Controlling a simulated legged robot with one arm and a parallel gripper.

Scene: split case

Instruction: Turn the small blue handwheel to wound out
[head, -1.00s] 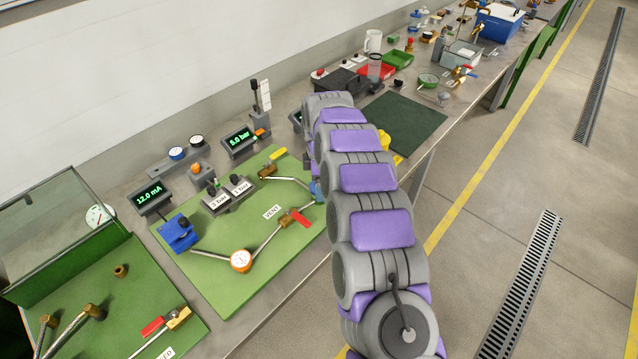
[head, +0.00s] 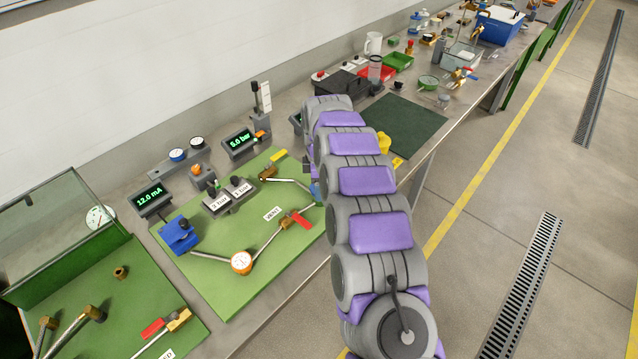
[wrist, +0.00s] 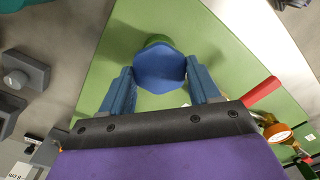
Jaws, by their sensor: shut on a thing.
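The small blue handwheel (wrist: 158,72) shows face-on in the wrist view, a roughly six-sided blue knob with a green part behind its far edge. My gripper (wrist: 159,79) has one blue finger on each side of it and is shut on it. The wheel stands over the green board (wrist: 225,60). In the head view my own arm hides most of the gripper and the handwheel; only a small bluish patch shows at the arm's left edge. I see no marking that tells the wheel's turned position.
A red-handled vent valve (head: 300,219) and an orange-rimmed gauge (head: 241,262) sit on the board close by. A yellow-handled valve (head: 277,157) is behind. Displays (head: 238,141) line the wall side. A dark green mat (head: 403,125) beyond the arm is clear.

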